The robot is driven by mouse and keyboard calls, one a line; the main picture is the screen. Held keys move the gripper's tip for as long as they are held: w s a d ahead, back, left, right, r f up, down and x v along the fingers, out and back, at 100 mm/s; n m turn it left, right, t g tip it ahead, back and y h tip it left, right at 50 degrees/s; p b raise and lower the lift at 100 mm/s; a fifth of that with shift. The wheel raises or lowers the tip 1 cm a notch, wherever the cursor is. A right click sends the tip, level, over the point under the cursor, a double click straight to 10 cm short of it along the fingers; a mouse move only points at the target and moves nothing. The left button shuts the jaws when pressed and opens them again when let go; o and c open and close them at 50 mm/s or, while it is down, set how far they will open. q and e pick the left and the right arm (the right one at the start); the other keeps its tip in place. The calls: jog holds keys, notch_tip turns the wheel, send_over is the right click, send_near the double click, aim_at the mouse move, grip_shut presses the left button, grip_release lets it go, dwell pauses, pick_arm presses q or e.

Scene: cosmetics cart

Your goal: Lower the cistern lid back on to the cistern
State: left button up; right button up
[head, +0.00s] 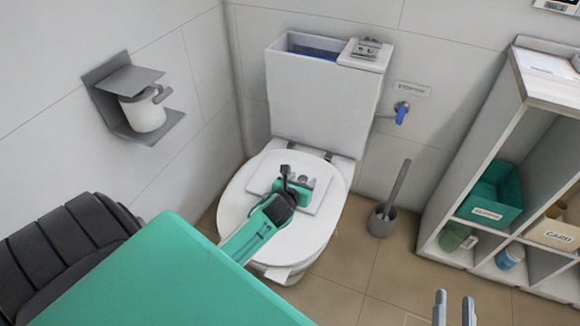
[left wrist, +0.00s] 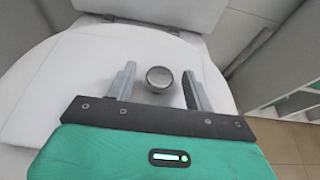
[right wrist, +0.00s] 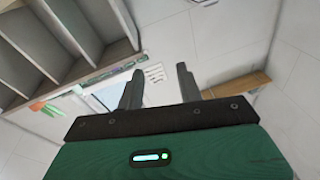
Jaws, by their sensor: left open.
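The cistern (head: 325,98) stands against the wall behind the toilet. Its top is open on the left, with blue showing inside. A white piece with a metal fitting (head: 366,48) sits on its top right end. A flat white plate, which looks like the cistern lid (head: 318,200), lies on the closed toilet seat cover (head: 240,200). A round chrome knob (left wrist: 160,79) stands up from the plate. My left gripper (head: 299,184) is over the plate, its open fingers on either side of the knob, apart from it. My right gripper (head: 454,308) is open and empty, away to the right.
A toilet brush in its holder (head: 382,220) stands on the floor right of the toilet. A shelf unit (head: 485,135) with a green bin (head: 492,195) is further right. A blue valve (head: 401,112) and a paper holder (head: 110,85) are on the walls.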

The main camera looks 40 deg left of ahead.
pick_arm(q)
jog(key=shift+x, duration=0.8)
grip_shut()
jog(key=shift+r, duration=0.1)
pick_arm(e)
jog(key=shift+w+d+r+t, duration=0.2)
jog(key=shift+r+t, duration=0.15)
jog(key=shift+r, duration=0.3)
jog(key=shift+w+d+r+t, duration=0.15)
jog(key=shift+r+t, duration=0.2)
jog(key=shift+r, duration=0.25)
pick_arm(q)
jog(key=shift+r, duration=0.1)
